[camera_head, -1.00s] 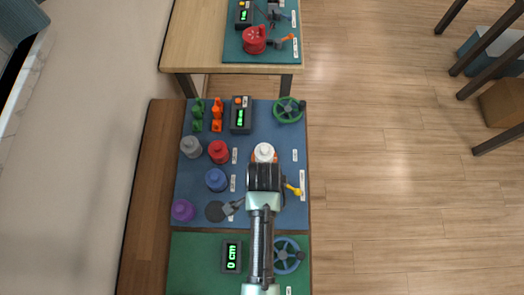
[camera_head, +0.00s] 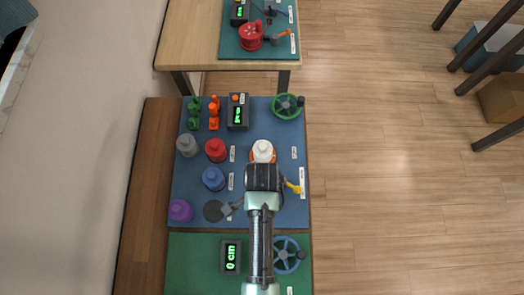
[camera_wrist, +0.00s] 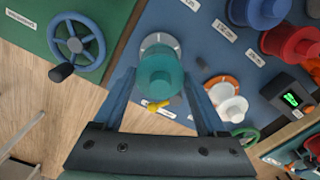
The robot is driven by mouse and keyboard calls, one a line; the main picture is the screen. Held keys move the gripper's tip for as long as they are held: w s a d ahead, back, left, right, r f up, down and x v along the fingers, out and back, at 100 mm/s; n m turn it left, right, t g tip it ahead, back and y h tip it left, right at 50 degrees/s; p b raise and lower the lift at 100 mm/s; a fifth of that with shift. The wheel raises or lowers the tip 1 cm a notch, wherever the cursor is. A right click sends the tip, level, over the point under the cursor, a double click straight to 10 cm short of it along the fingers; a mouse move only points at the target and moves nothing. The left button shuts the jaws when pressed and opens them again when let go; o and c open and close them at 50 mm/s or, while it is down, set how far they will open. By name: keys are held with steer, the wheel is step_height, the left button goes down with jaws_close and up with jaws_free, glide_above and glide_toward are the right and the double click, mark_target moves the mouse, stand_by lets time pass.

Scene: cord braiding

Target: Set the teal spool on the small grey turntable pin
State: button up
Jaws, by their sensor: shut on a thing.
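My gripper (camera_wrist: 160,92) is shut on the teal spool (camera_wrist: 160,72), which sits between its two blue fingers in the wrist view. Behind the spool shows a light grey turntable disc (camera_wrist: 160,40) with marks on its rim. The spool covers the disc's middle, so its pin is hidden. I cannot tell whether the spool touches the disc or hangs above it. In the head view my gripper (camera_head: 263,177) is over the right part of the blue mat and hides the teal spool and the grey disc.
A white spool (camera_head: 262,150) stands on an orange turntable (camera_wrist: 218,84) close beside my gripper. A yellow handle (camera_head: 293,187) sticks out at the right. Red (camera_head: 215,150), blue (camera_head: 213,178), grey (camera_head: 186,145) and purple (camera_head: 180,210) spools stand left. A dark disc (camera_head: 212,210) lies near the purple spool.

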stand_by(0.4)
steer(key=shift+f+b, duration=0.75)
steer(key=shift+f, duration=0.4)
steer(key=shift+f, duration=0.15)
steer(key=shift+f+b, duration=0.5)
steer(key=shift+f, duration=0.15)
steer(key=o, duration=1.2)
step_height(320, 180, up, 8)
steer(key=p, duration=0.8)
